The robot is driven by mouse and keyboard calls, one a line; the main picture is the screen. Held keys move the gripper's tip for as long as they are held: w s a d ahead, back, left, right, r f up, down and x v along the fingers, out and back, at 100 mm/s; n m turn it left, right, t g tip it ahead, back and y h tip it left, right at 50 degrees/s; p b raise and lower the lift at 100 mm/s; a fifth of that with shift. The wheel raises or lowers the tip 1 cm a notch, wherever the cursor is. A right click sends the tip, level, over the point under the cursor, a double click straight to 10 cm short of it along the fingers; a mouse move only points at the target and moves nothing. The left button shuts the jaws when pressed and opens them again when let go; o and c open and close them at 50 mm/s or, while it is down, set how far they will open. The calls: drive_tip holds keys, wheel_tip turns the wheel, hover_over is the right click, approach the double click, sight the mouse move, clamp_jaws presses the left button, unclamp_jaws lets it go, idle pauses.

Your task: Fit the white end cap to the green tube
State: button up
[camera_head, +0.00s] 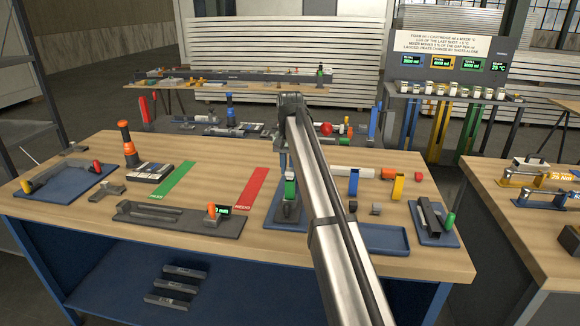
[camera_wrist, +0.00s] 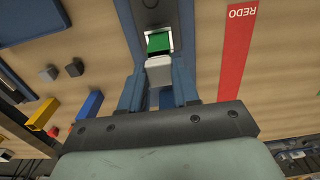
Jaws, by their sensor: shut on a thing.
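My gripper (camera_wrist: 160,85) is shut on the white end cap (camera_wrist: 160,71), a small square block between its two blue-grey fingers in the wrist view. The green tube (camera_wrist: 158,42) shows just beyond the cap, inside a pale square opening of a dark fixture. The cap is at the tube's near edge in that view; I cannot tell whether they touch or how far the cap sits on it. In the head view the green tube (camera_head: 290,189) stands upright in its fixture on the bench, with my gripper (camera_head: 290,170) over it, largely hidden by my arm.
A red REDO strip (camera_head: 252,188) and a green strip (camera_head: 172,182) lie left of the fixture. A dark rail block (camera_head: 165,222) lies at the front. Yellow (camera_head: 398,187) and blue upright pieces and a blue tray (camera_head: 382,238) stand right. Bare bench shows between them.

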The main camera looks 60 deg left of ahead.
drive_tip(key=shift+f, duration=0.7)
idle(0.4)
drive_tip(key=o, duration=1.7)
drive_tip(key=shift+c, duration=0.2)
drive_tip(key=shift+r, duration=0.1)
drive_tip(key=shift+r, duration=3.4)
